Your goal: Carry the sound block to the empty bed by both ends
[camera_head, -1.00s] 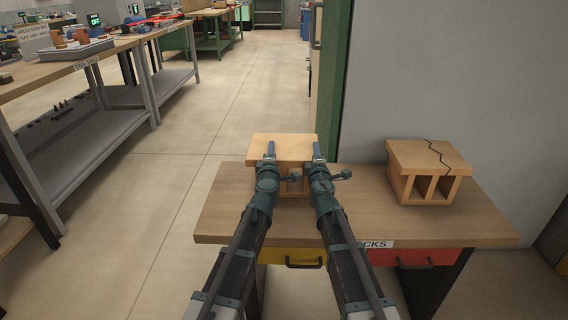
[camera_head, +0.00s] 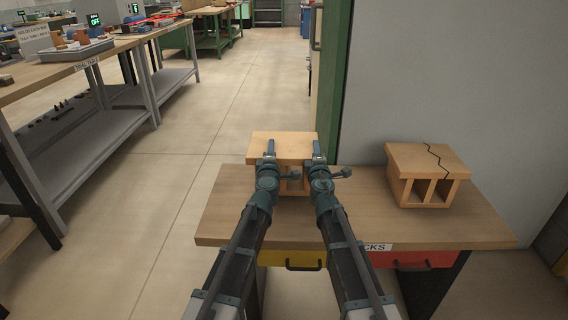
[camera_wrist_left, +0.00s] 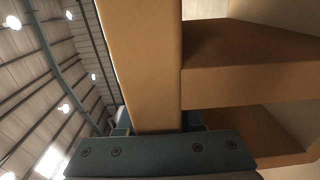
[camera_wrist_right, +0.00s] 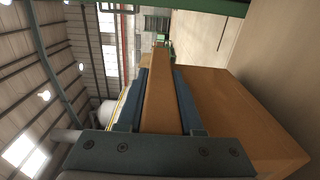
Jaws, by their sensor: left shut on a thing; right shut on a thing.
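The sound hollow block (camera_head: 284,146) is tan, with no crack visible on its top. It is between my two grippers, over the back left part of the near table in the head view. My left gripper (camera_head: 270,150) is shut on its left end; the left wrist view shows the block's wall (camera_wrist_left: 145,65) between the jaws. My right gripper (camera_head: 317,151) is shut on its right end; the right wrist view shows that wall (camera_wrist_right: 158,95) between the fingers. The arms hide its lower front. A cracked block (camera_head: 428,172) sits at the table's right. I cannot identify the empty bed.
The near table (camera_head: 232,212) has a yellow drawer (camera_head: 290,259) and a red drawer. A grey wall (camera_head: 450,80) and green-edged cabinet (camera_head: 328,110) stand behind it. A long bench (camera_head: 50,68) with a tray is at the left. The floor between is open.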

